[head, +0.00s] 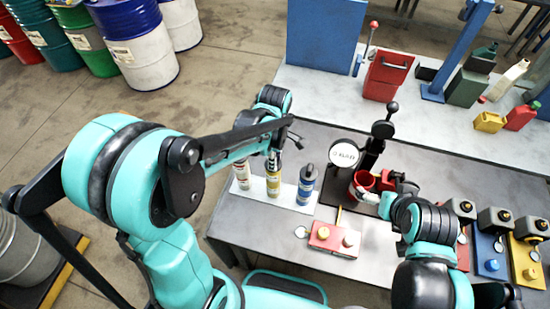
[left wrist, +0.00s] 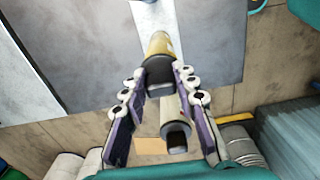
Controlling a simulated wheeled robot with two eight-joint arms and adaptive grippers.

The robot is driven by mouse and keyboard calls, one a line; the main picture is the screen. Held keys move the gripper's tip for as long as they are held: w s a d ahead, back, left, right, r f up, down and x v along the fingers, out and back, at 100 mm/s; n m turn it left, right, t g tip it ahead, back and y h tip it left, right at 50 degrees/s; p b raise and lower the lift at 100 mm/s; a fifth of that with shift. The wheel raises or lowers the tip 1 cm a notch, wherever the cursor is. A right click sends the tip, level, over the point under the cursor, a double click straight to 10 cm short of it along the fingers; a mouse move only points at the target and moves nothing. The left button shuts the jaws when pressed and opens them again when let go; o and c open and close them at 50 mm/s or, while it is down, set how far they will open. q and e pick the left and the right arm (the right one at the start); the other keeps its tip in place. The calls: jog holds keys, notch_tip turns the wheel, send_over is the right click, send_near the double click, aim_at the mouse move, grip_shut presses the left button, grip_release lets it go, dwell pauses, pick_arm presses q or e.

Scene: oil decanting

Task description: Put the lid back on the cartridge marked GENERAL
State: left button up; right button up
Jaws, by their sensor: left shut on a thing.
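A yellow cartridge (head: 273,188) stands on a white tray (head: 289,197), between a white cartridge (head: 241,176) and a blue cartridge (head: 306,190) with a dark top. Their labels are too small to read. My left gripper (head: 274,153) is over the yellow cartridge. In the left wrist view its fingers (left wrist: 161,78) are shut on a black lid (left wrist: 160,82), in line with the yellow cartridge (left wrist: 158,43). I cannot tell whether the lid is seated. My right gripper (head: 373,197) is by a red cup (head: 362,182); its fingers are unclear.
A black stand with a round white sign (head: 344,153) is right of the cartridges. A red block (head: 330,238) lies at the table's front. Several coloured stations line the right side.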

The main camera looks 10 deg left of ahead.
dwell(0.4)
pick_arm(q)
jog(key=o, duration=0.8)
jog(key=shift+o, duration=0.4)
jog(key=o, duration=0.4)
jog(key=shift+r+p, duration=2.55)
jog(key=shift+r, duration=0.95)
